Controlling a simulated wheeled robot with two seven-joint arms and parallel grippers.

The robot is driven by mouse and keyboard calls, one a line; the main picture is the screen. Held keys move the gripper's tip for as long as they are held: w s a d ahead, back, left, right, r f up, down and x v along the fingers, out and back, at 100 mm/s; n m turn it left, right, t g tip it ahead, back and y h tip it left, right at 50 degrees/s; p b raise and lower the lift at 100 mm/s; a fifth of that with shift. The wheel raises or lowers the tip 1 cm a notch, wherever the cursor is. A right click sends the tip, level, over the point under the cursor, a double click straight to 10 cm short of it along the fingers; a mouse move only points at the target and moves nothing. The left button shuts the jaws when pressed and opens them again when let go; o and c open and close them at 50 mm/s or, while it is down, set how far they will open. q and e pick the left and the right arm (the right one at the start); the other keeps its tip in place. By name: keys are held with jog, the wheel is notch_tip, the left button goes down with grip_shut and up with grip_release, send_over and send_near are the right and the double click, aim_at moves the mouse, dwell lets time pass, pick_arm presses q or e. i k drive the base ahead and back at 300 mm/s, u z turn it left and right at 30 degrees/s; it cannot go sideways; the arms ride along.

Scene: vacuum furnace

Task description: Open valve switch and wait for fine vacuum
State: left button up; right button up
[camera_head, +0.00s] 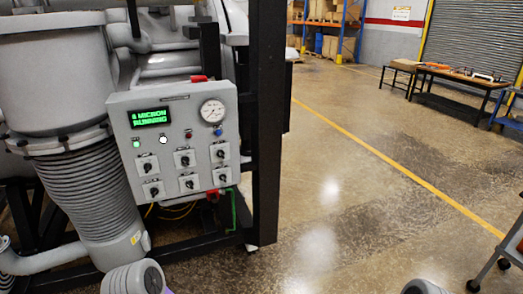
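A grey control panel (122,113) faces me on the vacuum furnace at the left. Its display (151,117) shows green text that seems to read "MICRON RUNNING", with a character in front that I cannot read surely. A round white dial gauge (212,111) sits at its upper right. Several black rotary switches, such as one at the upper middle (182,159), sit in two rows below. Their labels are too small to read, so I cannot tell which is the valve switch. Neither gripper is in view; only grey rounded parts, seemingly my arms, show at the bottom edge.
A green lamp (136,144) and a white lamp (163,140) are lit on the panel. A black upright post (268,120) stands right of it. The floor (350,210) beyond is open. A workbench (455,82) stands at the back right, and a cart (508,245) at the right edge.

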aim_at(220, 154)
jog(key=z, duration=0.25)
jog(key=i, duration=0.85)
jog(key=u, duration=0.65)
jog(key=i, duration=0.6)
jog(key=u, duration=0.5)
